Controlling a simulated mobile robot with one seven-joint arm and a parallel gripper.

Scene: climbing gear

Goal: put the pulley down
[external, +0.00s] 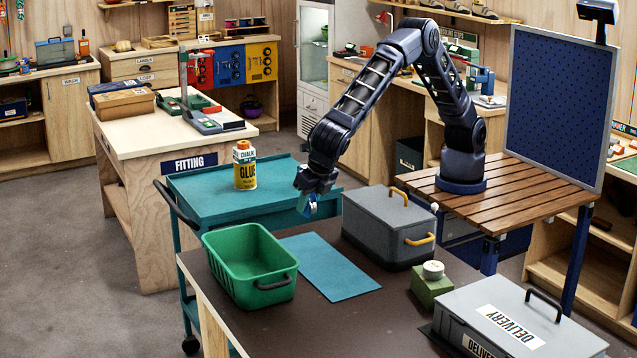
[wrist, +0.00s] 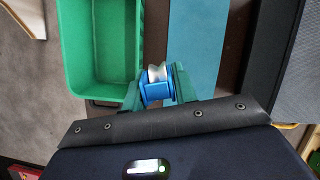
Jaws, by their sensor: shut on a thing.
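My gripper (external: 310,192) is shut on the pulley (wrist: 155,76), which has blue side plates and a pale metal wheel. In the wrist view the pulley sits between the two dark green fingers. In the external view it is a small blue shape (external: 307,206) under my wrist, partly hidden by the fingers. It appears held above the dark tabletop, near the far end of the teal mat (external: 328,267). In the wrist view the teal mat (wrist: 192,35) lies right of the pulley and the green bin (wrist: 98,95) lies left.
The green bin (external: 248,290) looks empty. A grey lidded box (external: 375,232) with yellow handles stands right of the mat. A green block (external: 432,288) and a grey DELIVERY case (external: 520,325) are farther right. The mat is bare.

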